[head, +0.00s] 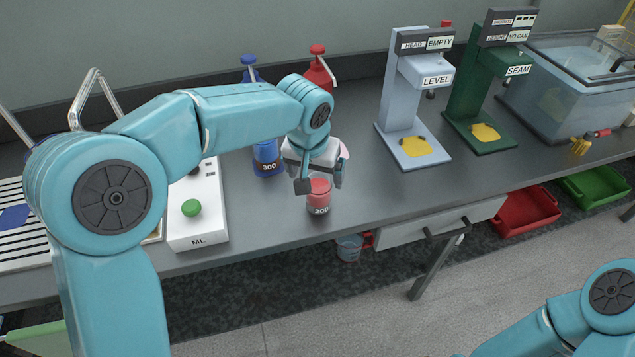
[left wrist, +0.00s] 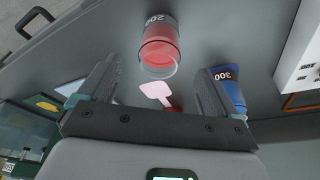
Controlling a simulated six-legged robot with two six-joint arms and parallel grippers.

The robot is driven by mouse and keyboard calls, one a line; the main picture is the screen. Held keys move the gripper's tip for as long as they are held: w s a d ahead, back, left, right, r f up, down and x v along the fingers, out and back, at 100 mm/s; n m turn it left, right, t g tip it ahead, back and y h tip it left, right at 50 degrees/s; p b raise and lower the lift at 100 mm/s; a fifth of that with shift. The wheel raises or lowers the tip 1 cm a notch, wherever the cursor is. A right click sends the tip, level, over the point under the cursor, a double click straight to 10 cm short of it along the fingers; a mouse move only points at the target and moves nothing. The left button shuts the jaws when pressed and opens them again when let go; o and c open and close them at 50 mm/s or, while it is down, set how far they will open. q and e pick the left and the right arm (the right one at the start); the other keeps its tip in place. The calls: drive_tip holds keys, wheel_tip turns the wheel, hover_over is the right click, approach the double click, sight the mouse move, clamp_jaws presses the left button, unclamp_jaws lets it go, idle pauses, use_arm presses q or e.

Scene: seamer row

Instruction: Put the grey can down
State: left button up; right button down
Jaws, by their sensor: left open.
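No grey can shows in either view. My left gripper (head: 321,184) is open, with its fingers apart and nothing between them. A clear beaker marked 200 with red contents (head: 319,197) stands on the bench just by the fingertips, partly hidden by the gripper. In the left wrist view the same beaker (left wrist: 159,48) is ahead of the two open fingers, apart from both. Only a part of my right arm shows at the bottom right of the head view; its gripper is out of frame.
A blue beaker marked 300 (head: 267,160) stands left of the gripper. A white box with a green button (head: 198,218) is farther left. The pale LEVEL stand (head: 400,105) and green SEAM stand (head: 470,95) are right. Bench between beaker and stands is clear.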

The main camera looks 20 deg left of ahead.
use_arm(q)
drive_tip(key=v, duration=0.3)
drive_tip(key=shift+s+r, duration=0.1)
drive_tip(key=shift+r, duration=0.3)
